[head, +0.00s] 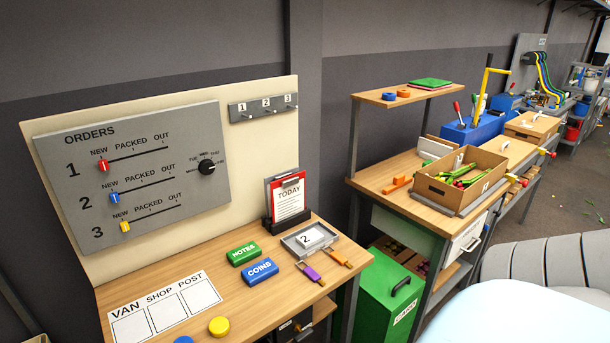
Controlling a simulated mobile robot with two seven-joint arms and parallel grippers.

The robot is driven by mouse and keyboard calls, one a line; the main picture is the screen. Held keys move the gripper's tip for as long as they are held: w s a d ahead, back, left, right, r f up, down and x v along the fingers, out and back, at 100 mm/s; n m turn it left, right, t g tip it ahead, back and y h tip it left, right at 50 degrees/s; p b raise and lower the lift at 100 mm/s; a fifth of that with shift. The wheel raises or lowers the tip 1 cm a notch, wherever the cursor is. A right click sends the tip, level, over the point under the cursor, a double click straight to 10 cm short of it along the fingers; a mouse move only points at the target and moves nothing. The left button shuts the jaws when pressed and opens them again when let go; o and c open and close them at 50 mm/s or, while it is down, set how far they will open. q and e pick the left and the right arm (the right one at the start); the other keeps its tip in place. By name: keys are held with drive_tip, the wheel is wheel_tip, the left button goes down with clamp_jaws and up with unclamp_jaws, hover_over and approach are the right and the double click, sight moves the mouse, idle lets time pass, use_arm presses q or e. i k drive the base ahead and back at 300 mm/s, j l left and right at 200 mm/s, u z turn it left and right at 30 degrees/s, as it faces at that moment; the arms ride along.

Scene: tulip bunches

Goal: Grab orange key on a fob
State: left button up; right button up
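The orange key on a fob (336,257) lies flat on the wooden desk (255,309), near its right edge. A purple key on a fob (310,273) lies just left of it and a little nearer to me. Both are in front of a small grey tray (289,246) that holds a white tag marked 2 (309,238). Neither of my grippers is in the head view. Nothing covers the orange fob.
A green NOTES block (243,254) and a blue COINS block (261,272) sit left of the keys. A TODAY clipboard (289,199) stands behind the tray. A green bin (385,292) and a workbench (385,172) stand right of the desk.

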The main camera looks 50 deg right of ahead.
sight(334, 254)
drive_tip(key=z, duration=1.85)
drive_tip(key=u, duration=0.5)
drive_tip(key=i+l+u, duration=0.1)
drive_tip(key=l+u, duration=0.25)
drive_tip(key=i+l+u, duration=0.1)
drive_tip(key=u, duration=0.25)
drive_tip(key=l+u, duration=0.7)
drive_tip(key=l, duration=0.8)
